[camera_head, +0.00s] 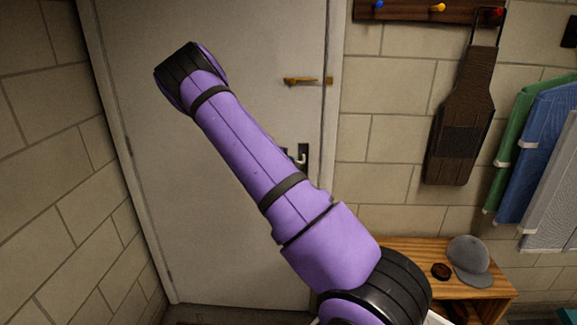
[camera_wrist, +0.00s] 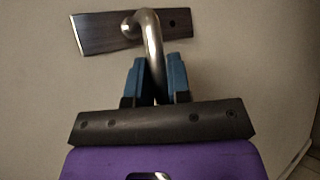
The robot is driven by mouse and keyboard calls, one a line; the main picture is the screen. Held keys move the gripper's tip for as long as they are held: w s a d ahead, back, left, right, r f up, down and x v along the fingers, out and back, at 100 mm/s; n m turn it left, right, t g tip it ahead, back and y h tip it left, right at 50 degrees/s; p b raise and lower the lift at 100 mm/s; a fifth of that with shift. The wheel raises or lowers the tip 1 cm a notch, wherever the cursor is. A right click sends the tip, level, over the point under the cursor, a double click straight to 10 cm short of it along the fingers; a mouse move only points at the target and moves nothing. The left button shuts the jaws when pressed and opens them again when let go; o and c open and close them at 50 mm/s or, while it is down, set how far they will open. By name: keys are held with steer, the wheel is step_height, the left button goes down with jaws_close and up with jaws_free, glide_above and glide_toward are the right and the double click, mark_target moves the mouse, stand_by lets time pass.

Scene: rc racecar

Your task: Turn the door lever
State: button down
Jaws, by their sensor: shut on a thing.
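The door lever (camera_wrist: 152,42) is a bent metal bar on a dark metal plate (camera_wrist: 100,33) in the wrist view. My gripper (camera_wrist: 157,75) has blue fingers, one on each side of the lever's bar, and is shut on it. In the head view the door (camera_head: 240,50) is light grey and looks closed. A small part of the lever (camera_head: 300,160) shows there beside my purple arm, which hides the rest. My gripper is not visible in the head view.
A brass latch (camera_head: 307,81) sits higher on the door's right edge. To the right are a hook rail (camera_head: 400,10), a hanging brown item (camera_head: 462,120), blue and green cloths (camera_head: 540,130), and a wooden bench (camera_head: 400,250) with a grey cap (camera_head: 468,258). A block wall (camera_head: 45,170) stands close on the left.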

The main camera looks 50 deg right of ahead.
stand_by(0.5)
steer(key=c, duration=1.1)
jaws_free()
steer(key=shift+r, duration=0.1)
steer(key=v, duration=1)
steer(key=shift+a+r, duration=0.3)
steer(key=s+a+r+m+t+y, duration=0.45)
steer(key=s+a+r+y, duration=0.55)
steer(key=s+a+r, duration=1.4)
steer(key=s+a+y, duration=0.1)
steer(key=s+a, duration=0.1)
steer(key=s, duration=0.1)
steer(key=s+a, duration=0.2)
steer(key=s, duration=0.2)
steer(key=s+a+y, duration=0.1)
steer(key=s+a, duration=0.1)
steer(key=s, duration=0.1)
steer(key=shift+s+a+n+t+y, duration=0.3)
steer(key=shift+s+a+n+t, duration=0.05)
